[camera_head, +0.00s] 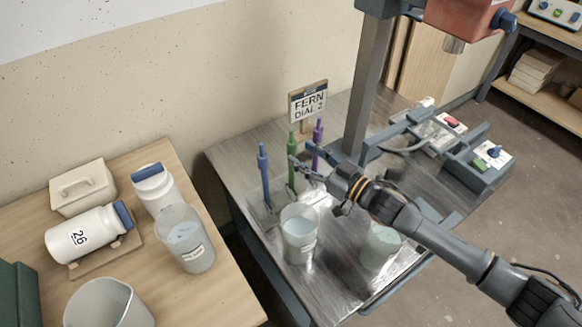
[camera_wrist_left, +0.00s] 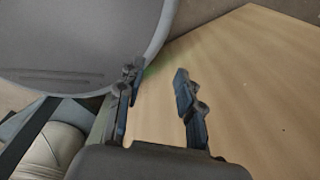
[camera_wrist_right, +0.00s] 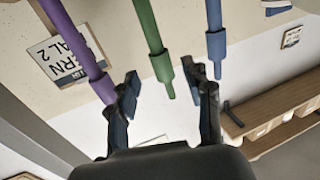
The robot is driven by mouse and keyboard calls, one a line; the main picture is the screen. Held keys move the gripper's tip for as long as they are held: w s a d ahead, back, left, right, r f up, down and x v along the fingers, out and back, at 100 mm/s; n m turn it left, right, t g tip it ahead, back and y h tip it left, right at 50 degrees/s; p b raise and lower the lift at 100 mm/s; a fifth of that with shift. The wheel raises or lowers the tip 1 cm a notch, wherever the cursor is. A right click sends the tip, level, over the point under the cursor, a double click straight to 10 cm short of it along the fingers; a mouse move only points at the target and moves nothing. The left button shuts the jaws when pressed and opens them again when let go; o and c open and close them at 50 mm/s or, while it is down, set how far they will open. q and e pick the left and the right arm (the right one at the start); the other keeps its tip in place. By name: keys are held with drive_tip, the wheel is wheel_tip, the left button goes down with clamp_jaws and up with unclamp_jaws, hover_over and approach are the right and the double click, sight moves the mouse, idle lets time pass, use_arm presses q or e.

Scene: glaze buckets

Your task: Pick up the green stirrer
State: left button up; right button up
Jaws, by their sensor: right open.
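The green stirrer (camera_head: 291,158) stands upright in a clear holder on the metal table, between the blue stirrer (camera_head: 264,176) and the purple stirrer (camera_head: 317,142). My right gripper (camera_head: 301,152) is open, with its fingertips close to the green stirrer's upper part. In the right wrist view the green stirrer (camera_wrist_right: 151,40) comes down from the top, its end lying in line with the gap between the open fingers (camera_wrist_right: 165,90). No finger clearly touches it. My left gripper (camera_wrist_left: 153,84) shows only in the left wrist view, open and empty, above a wooden surface beside a grey round container.
A sign (camera_head: 308,101) stands behind the stirrers. Two buckets (camera_head: 299,234) (camera_head: 380,246) stand in front, the second partly under my right arm. A grey post (camera_head: 369,85) rises at the back. The wooden table (camera_head: 215,290) at left holds jars and buckets.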

sight(295, 150)
drive_tip(key=x, duration=0.4)
drive_tip(key=shift+s+a+r+p, duration=0.1)
drive_tip(key=shift+r+p, duration=0.15)
drive_tip(key=shift+p, duration=0.1)
drive_tip(key=shift+w+a, duration=0.2)
drive_tip(key=shift+w, duration=0.05)
drive_tip(key=shift+f, duration=0.1)
clamp_jaws()
use_arm(q)
drive_tip(key=shift+s+r, duration=0.2)
drive_tip(key=shift+r, duration=0.35)
